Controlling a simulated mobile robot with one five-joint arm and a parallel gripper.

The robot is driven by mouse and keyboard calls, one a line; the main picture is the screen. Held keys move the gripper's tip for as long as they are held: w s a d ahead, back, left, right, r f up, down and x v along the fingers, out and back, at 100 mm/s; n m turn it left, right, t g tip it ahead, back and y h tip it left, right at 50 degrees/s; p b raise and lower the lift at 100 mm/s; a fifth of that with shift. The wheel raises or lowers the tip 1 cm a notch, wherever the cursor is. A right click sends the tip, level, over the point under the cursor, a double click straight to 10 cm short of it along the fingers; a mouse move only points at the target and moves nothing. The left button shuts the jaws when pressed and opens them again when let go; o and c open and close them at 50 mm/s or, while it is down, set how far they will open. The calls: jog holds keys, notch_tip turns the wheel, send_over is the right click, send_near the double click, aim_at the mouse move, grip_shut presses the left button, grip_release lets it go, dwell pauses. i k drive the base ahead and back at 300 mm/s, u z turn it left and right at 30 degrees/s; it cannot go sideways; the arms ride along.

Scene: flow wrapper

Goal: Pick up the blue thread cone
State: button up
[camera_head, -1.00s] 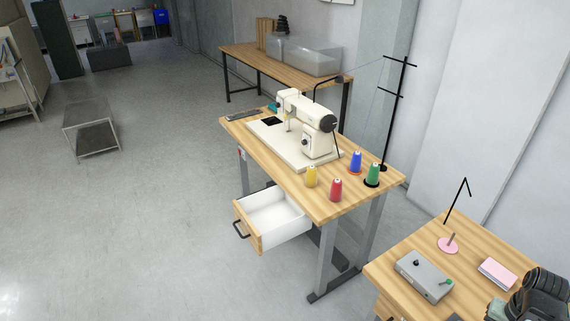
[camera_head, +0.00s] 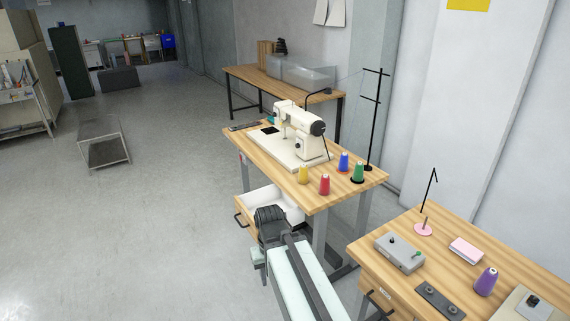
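The blue thread cone (camera_head: 344,161) stands upright near the back right of the sewing table (camera_head: 330,198), to the right of the sewing machine. An orange-red base shows under it. The green cone (camera_head: 358,172) is close at its right, the red cone (camera_head: 324,184) in front and to its left, and the yellow cone (camera_head: 303,174) further left. My gripper (camera_head: 270,222) is at the end of my arm, low in front of the table by the open drawer, well apart from the blue cone. Its fingers are not clear, and I cannot tell whether it is open.
The white sewing machine (camera_head: 297,138) fills the table's left part. A black thread stand (camera_head: 371,120) rises behind the green cone. The drawer (camera_head: 284,204) is open below. A second table (camera_head: 440,247) at right holds a grey box (camera_head: 399,254) and a purple cone (camera_head: 486,282).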

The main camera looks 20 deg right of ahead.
aim_at(343, 165)
jog(key=u, duration=0.4)
jog(key=i, duration=1)
jog(key=z, duration=0.1)
